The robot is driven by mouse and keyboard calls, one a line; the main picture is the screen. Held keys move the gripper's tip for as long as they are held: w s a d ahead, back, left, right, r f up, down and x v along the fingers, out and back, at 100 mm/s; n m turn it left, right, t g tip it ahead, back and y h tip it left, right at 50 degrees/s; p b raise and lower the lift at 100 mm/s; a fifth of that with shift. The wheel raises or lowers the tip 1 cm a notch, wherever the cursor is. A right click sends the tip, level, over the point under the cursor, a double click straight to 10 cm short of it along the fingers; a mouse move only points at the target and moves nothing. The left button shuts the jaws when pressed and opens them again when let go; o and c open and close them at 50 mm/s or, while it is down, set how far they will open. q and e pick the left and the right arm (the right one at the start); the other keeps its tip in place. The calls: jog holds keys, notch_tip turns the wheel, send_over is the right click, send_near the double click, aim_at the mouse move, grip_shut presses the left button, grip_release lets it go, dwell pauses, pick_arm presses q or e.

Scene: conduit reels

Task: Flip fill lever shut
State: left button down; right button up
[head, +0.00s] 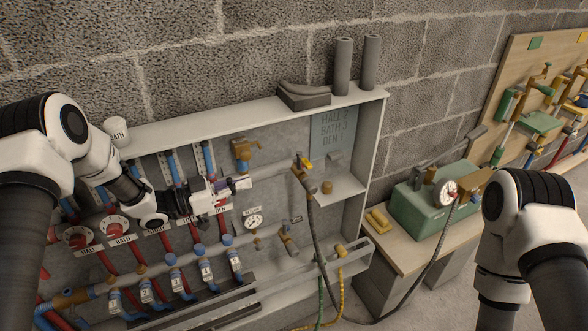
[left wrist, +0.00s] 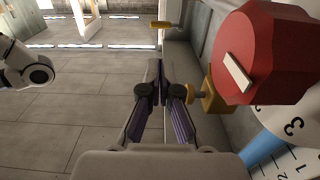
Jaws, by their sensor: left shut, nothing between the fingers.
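A yellow lever (head: 305,162) sits on a brass valve at the right of the manifold cabinet, with a dark hose hanging from it. I cannot read a label that names it as the fill lever. My left gripper (head: 243,184) is in front of the cabinet, left of this lever and apart from it. Its fingers (left wrist: 157,78) are shut and empty in the left wrist view. There, a small yellow handle (left wrist: 163,25) shows ahead, beyond the fingertips. I cannot tell for sure if it is the same lever. My right gripper is out of view.
A red knob (left wrist: 262,50) with a white pointer is close on the gripper's right side. The grey cabinet (head: 366,140) holds red and blue pipes and a gauge (head: 254,221). A green pump box (head: 420,209) stands at right. The floor (left wrist: 60,110) is clear.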

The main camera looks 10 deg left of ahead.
aim_at(304, 165)
pick_arm(q)
jog(key=shift+s, duration=0.1)
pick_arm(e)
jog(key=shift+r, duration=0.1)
pick_arm(q)
jog(key=p+x, duration=0.1)
jog(key=x, duration=1.3)
jog(key=shift+d+p, duration=0.1)
jog(key=shift+p, duration=0.3)
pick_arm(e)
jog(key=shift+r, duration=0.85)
